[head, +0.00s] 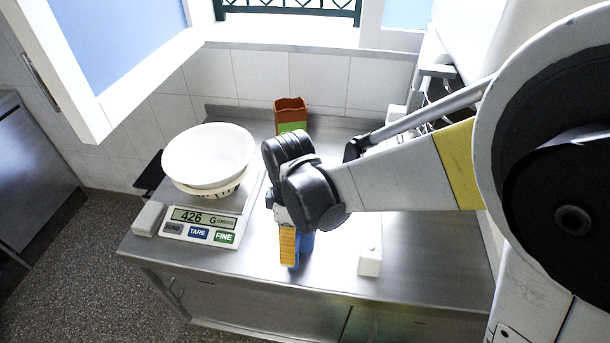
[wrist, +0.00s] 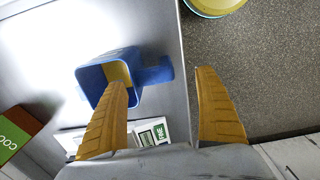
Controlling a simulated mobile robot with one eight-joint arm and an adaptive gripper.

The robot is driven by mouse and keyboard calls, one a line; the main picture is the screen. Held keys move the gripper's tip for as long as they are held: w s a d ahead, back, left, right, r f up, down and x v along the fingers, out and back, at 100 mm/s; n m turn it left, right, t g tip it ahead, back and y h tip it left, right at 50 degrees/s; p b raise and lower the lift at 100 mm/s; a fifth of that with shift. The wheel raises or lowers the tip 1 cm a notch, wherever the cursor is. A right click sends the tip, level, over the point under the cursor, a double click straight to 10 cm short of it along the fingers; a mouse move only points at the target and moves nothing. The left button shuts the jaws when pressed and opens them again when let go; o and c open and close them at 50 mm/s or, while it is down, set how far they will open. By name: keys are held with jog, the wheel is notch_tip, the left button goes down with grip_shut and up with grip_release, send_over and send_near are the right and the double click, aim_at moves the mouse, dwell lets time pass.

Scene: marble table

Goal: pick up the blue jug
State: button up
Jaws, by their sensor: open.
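The blue jug (wrist: 88,76) stands on the metal counter in the wrist view, with its open top facing the camera and its handle (wrist: 158,73) pointing right. In the head view only a blue part of the jug (head: 306,245) shows; my gripper hides the rest. My gripper (wrist: 161,78) is open and empty, with yellow fingers spread. In the wrist view the left finger overlaps the jug's opening and the right finger lies past the handle's end. I cannot tell whether a finger touches the jug. In the head view my gripper (head: 288,246) is over the counter's front.
A kitchen scale (head: 176,238) with a white bowl (head: 208,155) stands left of my gripper. A brown and green carton (head: 291,113) stands at the back. A small white block (head: 370,263) is to the right. The counter (head: 430,260) is clear at front right.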

jog(key=f+b, duration=0.1)
jog(key=f, duration=0.1)
jog(key=f+b, duration=0.1)
jog(key=f, duration=0.1)
jog(key=f+b, duration=0.1)
jog(key=shift+w+f, duration=0.4)
jog(key=shift+r, duration=0.15)
jog(key=c, duration=1.5)
